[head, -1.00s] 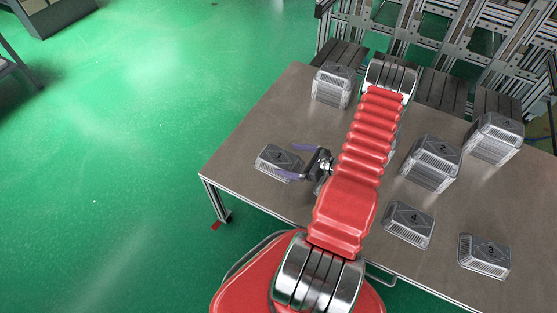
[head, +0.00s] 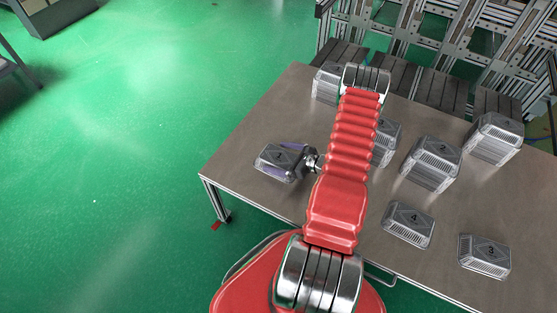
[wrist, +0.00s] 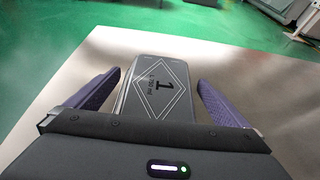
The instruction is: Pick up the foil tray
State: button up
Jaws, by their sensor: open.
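A foil tray with a clear lid marked 1 (wrist: 160,97) lies flat on the table, and in the head view it is near the left edge (head: 268,158). My gripper (wrist: 158,82) is open, with one purple finger on each side of this tray. A gap shows on the left and right between the fingers and the tray. In the head view my gripper (head: 290,160) is over the tray's right part. The tray's near end is hidden behind the gripper body in the wrist view.
Other lidded trays stand on the grey table (head: 260,115): one marked 4 (head: 409,224), one marked 3 (head: 485,257), and stacks at the centre right (head: 432,165), back right (head: 494,140) and back left (head: 323,86). Another stack (head: 385,143) is partly behind my arm. Metal frames stand behind the table.

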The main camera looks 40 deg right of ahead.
aim_at(278, 157)
jog(key=shift+c, duration=0.5)
jog(key=c, duration=0.9)
jog(key=shift+r, duration=0.15)
jog(key=shift+r, duration=4.85)
jog(key=shift+w, duration=0.1)
